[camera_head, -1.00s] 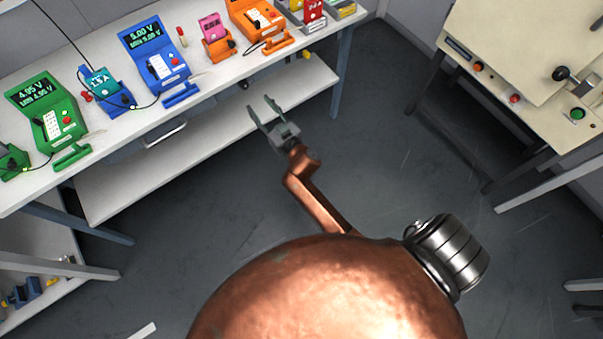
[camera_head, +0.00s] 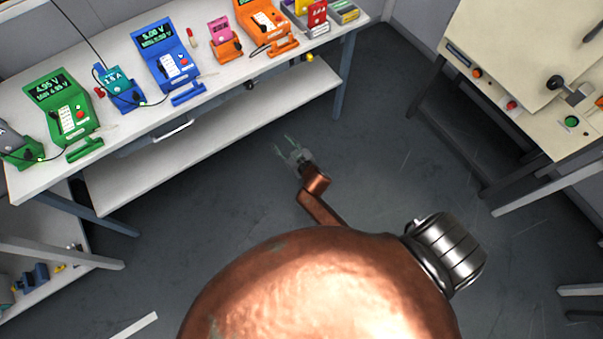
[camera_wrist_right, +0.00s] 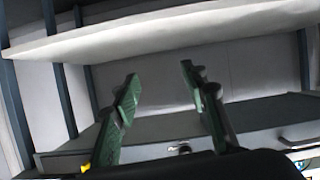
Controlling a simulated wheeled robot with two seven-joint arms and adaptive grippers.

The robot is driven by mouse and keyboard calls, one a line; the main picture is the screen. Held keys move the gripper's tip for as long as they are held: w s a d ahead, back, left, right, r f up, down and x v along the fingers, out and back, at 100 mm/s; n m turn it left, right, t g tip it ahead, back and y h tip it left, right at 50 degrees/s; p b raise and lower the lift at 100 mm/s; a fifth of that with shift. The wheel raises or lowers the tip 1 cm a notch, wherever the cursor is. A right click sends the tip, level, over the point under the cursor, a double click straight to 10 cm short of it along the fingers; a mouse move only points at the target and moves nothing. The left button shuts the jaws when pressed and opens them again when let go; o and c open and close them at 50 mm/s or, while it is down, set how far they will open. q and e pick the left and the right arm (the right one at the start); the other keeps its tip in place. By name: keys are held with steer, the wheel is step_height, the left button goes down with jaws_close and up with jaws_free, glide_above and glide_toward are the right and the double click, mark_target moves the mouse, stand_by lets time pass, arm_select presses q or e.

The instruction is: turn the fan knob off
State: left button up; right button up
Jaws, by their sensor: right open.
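A small black knob (camera_head: 250,86) sits on the front face under the workbench top. A dark knob also shows low in the right wrist view (camera_wrist_right: 181,149), beyond the base of the fingers. I cannot tell for sure that this is the fan knob, nor read its setting. My right gripper (camera_head: 284,144) is open and empty, apart from the bench and below the knob in the head view. Its two green fingers (camera_wrist_right: 158,76) are spread in the wrist view, with nothing between them. My left gripper is out of view.
The workbench (camera_head: 225,82) carries a green meter (camera_head: 67,115), a blue meter (camera_head: 167,60) and other devices. Below are a drawer handle (camera_head: 173,131) and a lower shelf (camera_head: 200,140). A beige cabinet (camera_head: 510,60) stands right. The grey floor between is clear.

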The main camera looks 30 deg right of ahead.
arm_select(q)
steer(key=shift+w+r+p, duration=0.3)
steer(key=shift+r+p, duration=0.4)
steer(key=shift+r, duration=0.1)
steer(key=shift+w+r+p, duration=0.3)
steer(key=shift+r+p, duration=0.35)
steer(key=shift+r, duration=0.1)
arm_select(e)
steer(key=s+d+f+g, duration=0.2)
steer(key=s+f+g, duration=0.1)
steer(key=s+f, duration=0.7)
steer(key=shift+s+f, duration=0.2)
steer(key=shift+f, duration=0.8)
